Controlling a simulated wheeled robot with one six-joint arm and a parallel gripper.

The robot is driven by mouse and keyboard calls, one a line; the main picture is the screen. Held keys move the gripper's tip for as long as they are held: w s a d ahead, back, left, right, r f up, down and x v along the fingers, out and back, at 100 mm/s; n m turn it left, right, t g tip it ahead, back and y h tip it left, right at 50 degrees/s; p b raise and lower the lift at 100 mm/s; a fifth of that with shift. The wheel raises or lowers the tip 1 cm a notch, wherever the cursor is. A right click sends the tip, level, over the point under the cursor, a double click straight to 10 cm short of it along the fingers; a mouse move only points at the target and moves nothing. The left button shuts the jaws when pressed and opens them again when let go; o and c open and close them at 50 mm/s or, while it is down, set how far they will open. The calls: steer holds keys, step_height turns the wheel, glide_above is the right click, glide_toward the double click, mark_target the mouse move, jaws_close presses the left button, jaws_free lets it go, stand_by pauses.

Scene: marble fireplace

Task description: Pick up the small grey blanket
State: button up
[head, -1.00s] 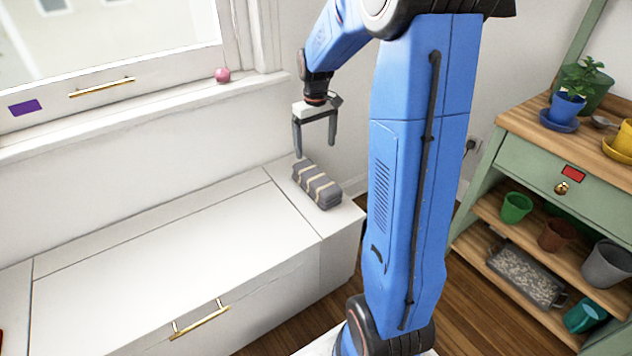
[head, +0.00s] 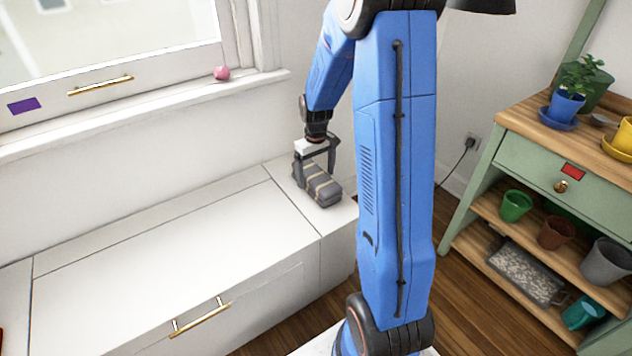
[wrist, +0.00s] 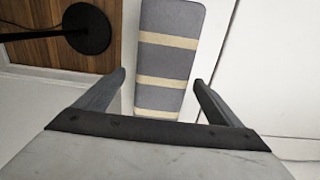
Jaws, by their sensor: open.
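The small grey blanket (head: 318,186) is a folded or rolled grey bundle with pale tan bands. It lies on the right end of the white bench top. It also shows in the wrist view (wrist: 168,62), reaching from the top edge down between my fingers. My gripper (head: 314,168) is open and points down at the blanket's far end. In the wrist view my gripper (wrist: 158,80) has one finger on each side of the blanket, with gaps visible. The fingers partly cover the blanket's far end in the head view. I cannot tell whether they touch it.
The white bench (head: 170,250) is otherwise bare on top. A window sill (head: 130,110) with a pink ball (head: 221,73) runs behind it. A green shelf unit (head: 520,165) with pots stands at right. A dark round base (wrist: 86,28) stands on the wood floor.

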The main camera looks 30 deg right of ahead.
steer(key=shift+f, duration=1.4)
steer(key=shift+c, duration=0.3)
steer(key=c, duration=1.3)
steer(key=shift+r, duration=0.15)
